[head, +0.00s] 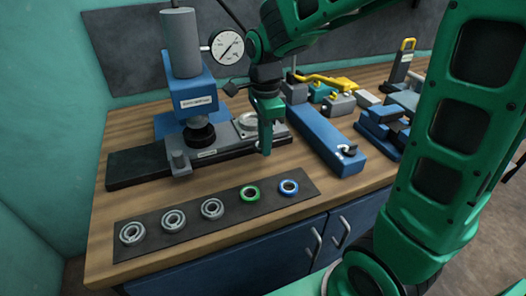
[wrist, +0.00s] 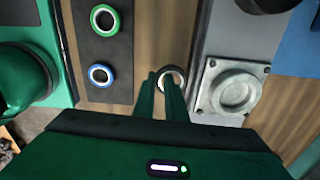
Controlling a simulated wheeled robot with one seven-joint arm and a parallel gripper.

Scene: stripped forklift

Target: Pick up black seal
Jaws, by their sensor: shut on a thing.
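My gripper (wrist: 166,84) is shut on a small dark ring, the black seal (wrist: 173,74), which shows at the fingertips in the wrist view. Part of the seal is hidden behind the green fingers. In the head view my gripper (head: 266,150) points down just in front of the grey fixture plate, and the seal cannot be made out there. In the wrist view the seal appears over the bare wood between the dark mat and the fixture.
A dark mat (head: 153,251) holds several grey rings, a green ring (head: 250,193) and a blue ring (head: 289,187). The blue press (head: 196,95) stands at the back left. The grey fixture plate (wrist: 208,100) is close by. A long blue block (head: 325,138) lies to the right.

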